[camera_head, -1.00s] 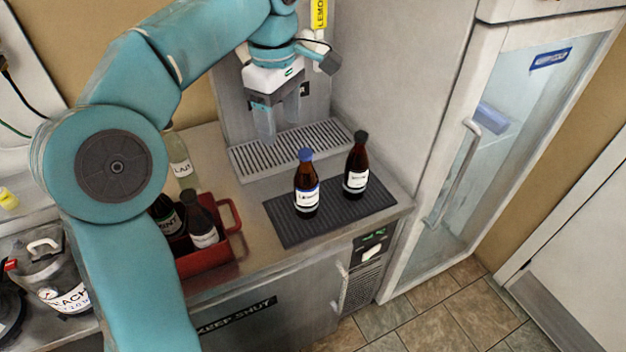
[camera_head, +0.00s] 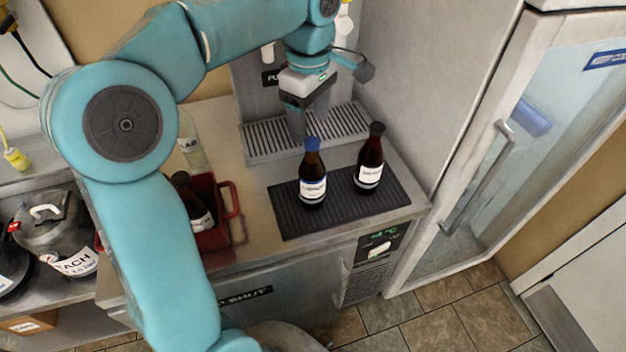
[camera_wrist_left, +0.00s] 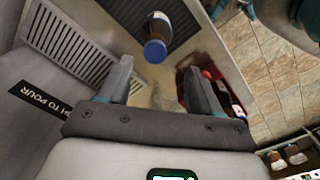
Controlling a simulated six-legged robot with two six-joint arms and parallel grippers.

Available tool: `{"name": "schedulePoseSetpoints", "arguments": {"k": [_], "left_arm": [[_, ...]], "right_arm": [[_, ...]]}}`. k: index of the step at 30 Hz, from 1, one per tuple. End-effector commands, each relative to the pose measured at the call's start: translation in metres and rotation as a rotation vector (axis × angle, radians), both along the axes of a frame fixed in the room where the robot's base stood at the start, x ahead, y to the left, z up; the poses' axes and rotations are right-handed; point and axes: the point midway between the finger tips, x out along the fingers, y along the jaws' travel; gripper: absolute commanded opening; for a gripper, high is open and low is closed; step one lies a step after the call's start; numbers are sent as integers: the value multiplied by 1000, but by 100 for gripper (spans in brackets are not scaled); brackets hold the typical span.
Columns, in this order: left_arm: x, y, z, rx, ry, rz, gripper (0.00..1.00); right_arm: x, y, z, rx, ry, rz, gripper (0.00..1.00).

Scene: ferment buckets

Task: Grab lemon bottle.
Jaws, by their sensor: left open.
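A brown bottle with a blue cap (camera_head: 312,172) stands upright on the dark ribbed mat (camera_head: 290,219); its white label looks like it reads LEMON. A second brown bottle with a black cap (camera_head: 370,160) stands to its right on the same mat; its label is too small to read surely. My left gripper (camera_head: 299,125) is open and empty, just behind and above the blue-capped bottle, over the drip grate. In the left wrist view the blue cap (camera_wrist_left: 155,50) shows beyond the open fingers (camera_wrist_left: 158,82), apart from them. My right gripper is not in view.
A red crate (camera_head: 229,210) with dark bottles stands left on the counter, partly hidden by my arm, with a clear bottle (camera_head: 190,145) behind it. The drip grate (camera_head: 262,143) lies behind the mat. A fridge (camera_head: 480,190) stands at right.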

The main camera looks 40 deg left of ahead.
Motion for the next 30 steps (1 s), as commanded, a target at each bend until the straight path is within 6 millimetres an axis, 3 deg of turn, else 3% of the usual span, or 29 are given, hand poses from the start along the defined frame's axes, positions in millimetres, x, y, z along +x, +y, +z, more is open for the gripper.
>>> {"name": "schedulePoseSetpoints", "arguments": {"k": [3,10,16,26,30], "left_arm": [[0,1,-19,-1,3,1,64],[4,2,-38,-1,4,1,64],[8,3,-70,-1,5,1,64],[9,3,-79,0,0,0,64],[10,3,-79,0,1,0,19]], "right_arm": [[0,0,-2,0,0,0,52],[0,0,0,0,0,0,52],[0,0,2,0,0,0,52],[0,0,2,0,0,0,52],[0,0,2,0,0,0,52]]}}
